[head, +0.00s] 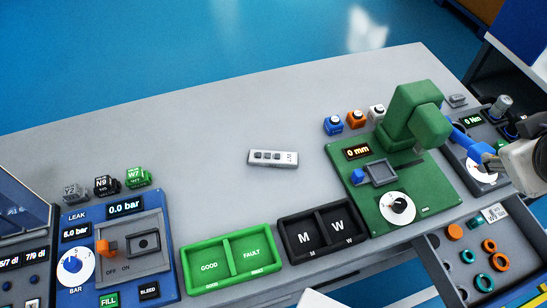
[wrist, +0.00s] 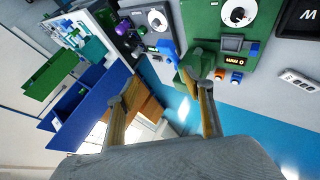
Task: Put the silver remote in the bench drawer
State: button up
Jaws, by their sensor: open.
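The silver remote (head: 289,158) lies flat on the grey bench top, left of the green press station, with dark buttons and a label at its right end. It also shows at the right edge of the wrist view (wrist: 298,80). The bench drawer (head: 436,268) is pulled out at the lower right, with several orange and teal rings and a small labelled silver piece inside. My gripper (wrist: 160,93) is open and empty, with two tan fingers spread. In the head view it is at the far right, partly cut off, well away from the remote.
The green press station (head: 435,190) rises between my gripper and the remote. Green GOOD/FAULT trays (head: 232,262) and black M/W trays (head: 322,236) line the front. A blue leak tester (head: 80,285) is at left. The bench around the remote is clear.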

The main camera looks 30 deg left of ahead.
jog(key=w+a+r+n+t+y, duration=0.1)
jog(key=w+a+n+t, duration=0.1)
jog(key=w+a+n, duration=0.35)
jog(key=w+a+r+n+t+y, duration=0.1)
jog(key=w+a+n+y, duration=0.1)
jog(key=w+n, duration=0.6)
jog(key=w+a+f+n+y, duration=0.2)
jog(key=w+a+n+y, duration=0.1)
jog(key=w+a+n, duration=0.3)
jog(key=w+a+f+n+y, duration=0.25)
jog(key=a+n, duration=0.25)
jog(key=a, duration=0.3)
jog(key=s+a+f+n+g+y, duration=0.3)
jog(key=a+f+n+g+y, duration=0.3)
jog(key=a+f+n, duration=0.6)
jog(key=s+a+f+n+g, duration=0.2)
jog(key=s+f+n+g, duration=0.1)
jog(key=s+n, duration=0.1)
jog(key=s+a+f+n+g, duration=0.2)
jog(key=s+f+n+g, duration=0.2)
jog(key=s, duration=0.1)
jog(key=s+a+f+n+g, duration=0.2)
jog(key=s+f+n+g, duration=0.1)
jog(key=s+f+n, duration=0.1)
jog(key=shift+s+a+n+g, duration=0.2)
jog(key=shift+s+n+g, duration=0.05)
jog(key=shift+n+g, duration=0.15)
jog(key=shift+s+f+g, duration=0.1)
jog(key=shift+s+g, duration=0.15)
jog(key=shift+g, duration=0.05)
